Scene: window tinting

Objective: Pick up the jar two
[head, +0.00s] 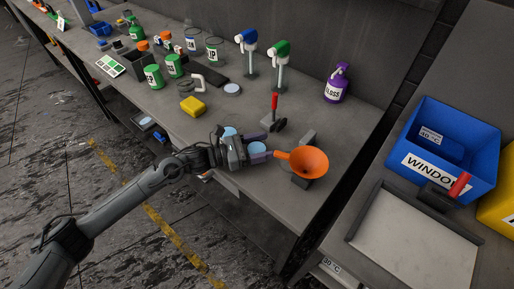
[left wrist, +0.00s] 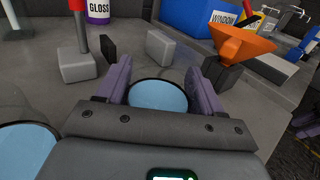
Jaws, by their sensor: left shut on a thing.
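My left gripper (head: 258,153) is low over the front of the grey workbench, its purple fingers on both sides of a round jar with a light blue top (left wrist: 158,96). The fingers are shut on this jar, which I take to be jar two; no label shows. Its sides are mostly hidden by the gripper. A second light blue round top (left wrist: 25,150) shows at the lower left in the left wrist view, and beside my wrist in the head view (head: 229,132).
An orange funnel (head: 309,162) on a dark stand is close right of the gripper. A red-handled tool (head: 275,103) and grey blocks stand behind. A yellow sponge (head: 193,106), bottles and cans are farther back. A blue bin (head: 480,157) is on the right table.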

